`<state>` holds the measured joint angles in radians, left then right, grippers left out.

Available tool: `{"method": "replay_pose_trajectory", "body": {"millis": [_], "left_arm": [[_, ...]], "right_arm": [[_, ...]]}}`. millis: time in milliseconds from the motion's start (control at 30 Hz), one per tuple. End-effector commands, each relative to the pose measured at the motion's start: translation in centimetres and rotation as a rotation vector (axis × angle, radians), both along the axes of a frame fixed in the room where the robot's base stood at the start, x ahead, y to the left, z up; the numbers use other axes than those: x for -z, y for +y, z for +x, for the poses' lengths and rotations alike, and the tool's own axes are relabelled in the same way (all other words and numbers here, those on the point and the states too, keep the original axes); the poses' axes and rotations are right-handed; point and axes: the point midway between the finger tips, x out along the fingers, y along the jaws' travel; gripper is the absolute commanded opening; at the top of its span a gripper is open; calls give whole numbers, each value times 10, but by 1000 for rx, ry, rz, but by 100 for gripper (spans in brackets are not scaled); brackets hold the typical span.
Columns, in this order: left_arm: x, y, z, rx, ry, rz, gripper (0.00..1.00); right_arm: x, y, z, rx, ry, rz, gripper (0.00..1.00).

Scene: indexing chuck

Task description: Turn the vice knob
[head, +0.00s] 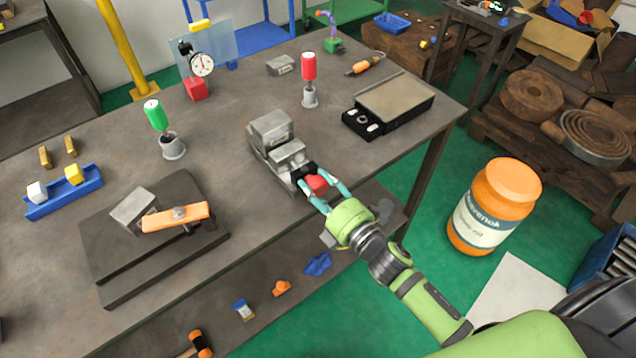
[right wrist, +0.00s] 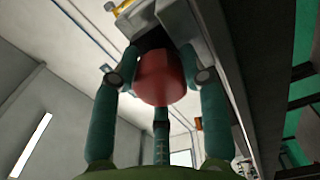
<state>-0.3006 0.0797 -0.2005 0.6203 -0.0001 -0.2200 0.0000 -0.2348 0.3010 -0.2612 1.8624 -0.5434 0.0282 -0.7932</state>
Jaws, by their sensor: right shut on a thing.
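A grey metal vice (head: 281,150) stands on the dark workbench near its front edge. Its red knob (head: 317,184) is at the end facing me. My right gripper (head: 320,188) reaches in from the lower right and is shut on the knob, with fingers on either side. In the right wrist view the red knob (right wrist: 163,77) sits between the teal fingers, below the grey vice body (right wrist: 187,22). The fingers partly cover the knob. My left gripper is not in view.
The workbench (head: 222,128) holds a clamp fixture on a dark plate (head: 110,275) at left, a black case (head: 396,103) at right, and green (head: 155,115) and red (head: 309,66) handled tools. An orange jar (head: 492,205) stands at the right. The bench top around the vice is clear.

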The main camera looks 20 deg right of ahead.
Motion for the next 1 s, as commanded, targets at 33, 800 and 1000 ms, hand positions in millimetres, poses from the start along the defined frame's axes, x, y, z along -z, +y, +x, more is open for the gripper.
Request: {"method": "replay_pose_trajectory", "body": {"millis": [33, 800, 1000], "left_arm": [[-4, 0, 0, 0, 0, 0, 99], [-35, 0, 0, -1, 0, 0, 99], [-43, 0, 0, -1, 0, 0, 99]], "right_arm": [[4, 3, -3, -4, 30, 45, 11], [1, 3, -2, -2, 276, 733, 11], [0, 3, -2, -3, 339, 909, 11]]}}
